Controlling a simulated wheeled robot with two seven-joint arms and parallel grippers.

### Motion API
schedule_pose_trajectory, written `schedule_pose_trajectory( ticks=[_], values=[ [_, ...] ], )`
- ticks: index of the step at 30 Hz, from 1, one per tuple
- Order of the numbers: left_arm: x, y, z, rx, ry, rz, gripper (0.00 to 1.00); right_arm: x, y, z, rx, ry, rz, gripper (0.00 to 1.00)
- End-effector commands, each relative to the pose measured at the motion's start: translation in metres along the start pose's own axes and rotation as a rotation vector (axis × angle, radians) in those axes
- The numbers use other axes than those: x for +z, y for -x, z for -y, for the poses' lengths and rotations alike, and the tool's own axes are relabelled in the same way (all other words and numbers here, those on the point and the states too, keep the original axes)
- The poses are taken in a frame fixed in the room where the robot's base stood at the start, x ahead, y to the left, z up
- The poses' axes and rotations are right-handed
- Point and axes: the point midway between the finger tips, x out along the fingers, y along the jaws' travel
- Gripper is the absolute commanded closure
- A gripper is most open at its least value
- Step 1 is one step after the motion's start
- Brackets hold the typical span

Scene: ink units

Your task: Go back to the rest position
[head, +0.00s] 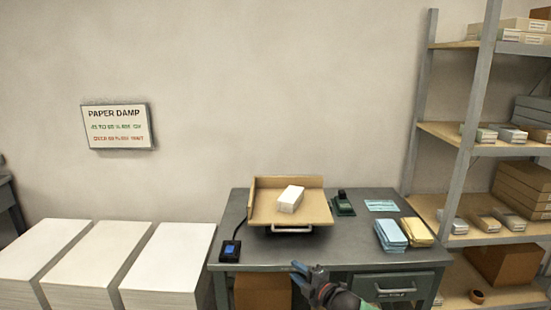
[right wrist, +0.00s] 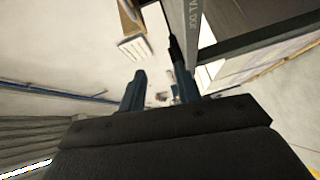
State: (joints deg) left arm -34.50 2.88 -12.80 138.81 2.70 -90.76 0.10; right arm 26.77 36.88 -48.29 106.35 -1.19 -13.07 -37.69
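My right gripper (head: 308,268) shows at the bottom of the head view, in front of the grey desk (head: 345,254). Its two blue fingers stand apart with nothing between them. In the right wrist view the fingers of this gripper (right wrist: 158,88) also show apart and empty, with floor and wall beyond them. My left gripper is in neither view.
On the desk are a wooden tray (head: 263,213) holding a white block (head: 290,198), a small dark device (head: 230,250), blue packs (head: 390,235) and yellow packs (head: 416,231). White paper stacks (head: 165,262) stand left. A shelf rack (head: 465,140) stands right.

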Motion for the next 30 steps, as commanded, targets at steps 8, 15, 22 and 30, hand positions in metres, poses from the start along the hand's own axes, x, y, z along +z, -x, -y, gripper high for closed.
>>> schedule_pose_trajectory(
  ticks=[8, 15, 22, 30],
  values=[
    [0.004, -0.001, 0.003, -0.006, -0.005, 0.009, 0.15, 0.019, 0.005, 0.015, -0.105, -0.141, 0.154, 0.68],
    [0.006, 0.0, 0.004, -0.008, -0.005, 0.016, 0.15, 0.038, 0.024, -0.003, -0.17, -0.328, 0.378, 0.68],
    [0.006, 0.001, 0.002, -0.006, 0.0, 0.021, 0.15, 0.032, 0.049, -0.038, -0.172, -0.551, 0.577, 0.68],
    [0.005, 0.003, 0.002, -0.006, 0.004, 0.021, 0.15, -0.005, 0.106, -0.024, -0.221, -0.857, 0.783, 0.68]
  ],
)
